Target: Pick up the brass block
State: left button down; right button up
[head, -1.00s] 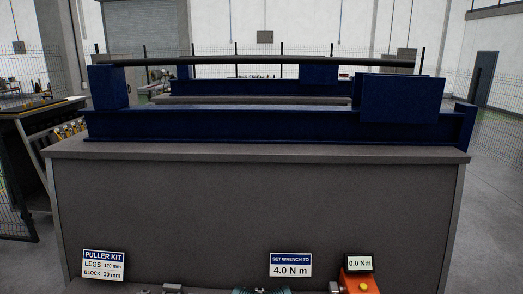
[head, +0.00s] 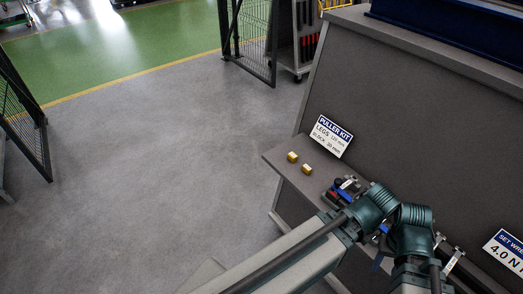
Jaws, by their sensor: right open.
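Two small brass-coloured blocks lie on the grey shelf at its left end: a brass block (head: 292,157) and a second block (head: 307,169) just nearer to my arm. Both are uncovered and look separate from each other. My left gripper cannot be made out.
A PULLER KIT sign (head: 330,136) stands behind the blocks against the bench. A second sign (head: 507,251) is at the right edge. Silver fittings (head: 455,259) stand on the shelf, right of my arm. Open grey floor (head: 165,170) lies left of the bench.

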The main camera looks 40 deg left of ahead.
aim_at(292, 156)
jog(key=i+j+u, duration=0.1)
jog(key=j+u, duration=0.25)
jog(key=i+j+u, duration=0.1)
jog(key=u, duration=0.25)
jog(key=i+j+u, duration=0.15)
jog(key=u, duration=0.2)
jog(key=i+j, duration=0.35)
jog(key=i+z, duration=0.35)
jog(key=i+j+z, duration=0.15)
jog(key=z, duration=0.2)
jog(key=i+j+z, duration=0.15)
jog(key=z, duration=0.2)
jog(key=i, duration=0.05)
